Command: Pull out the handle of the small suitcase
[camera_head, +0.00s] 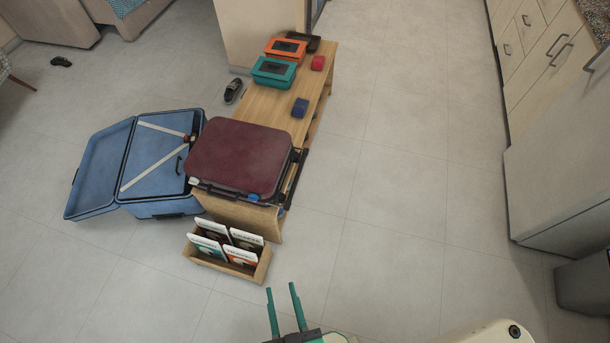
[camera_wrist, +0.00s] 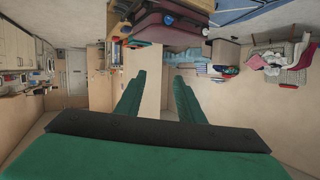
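The small suitcase (camera_head: 240,155) is maroon and lies flat on the near end of a wooden bench (camera_head: 316,88). Dark parts run along its front edge and its right side, with a small blue piece at the front right corner. I cannot tell clearly which dark part is the handle. The suitcase also shows in the wrist view (camera_wrist: 165,22), at the top of an upside-down picture. My gripper (camera_head: 281,288) has two green fingers set apart with nothing between them. It is at the bottom of the head view, short of the suitcase and the bench.
An open blue suitcase (camera_head: 97,172) lies on the floor left of the bench. A wooden box (camera_head: 222,271) of cards stands in front of the bench. Teal (camera_head: 274,72) and orange (camera_head: 286,49) cases lie on the bench's far part. The floor right of the bench is clear.

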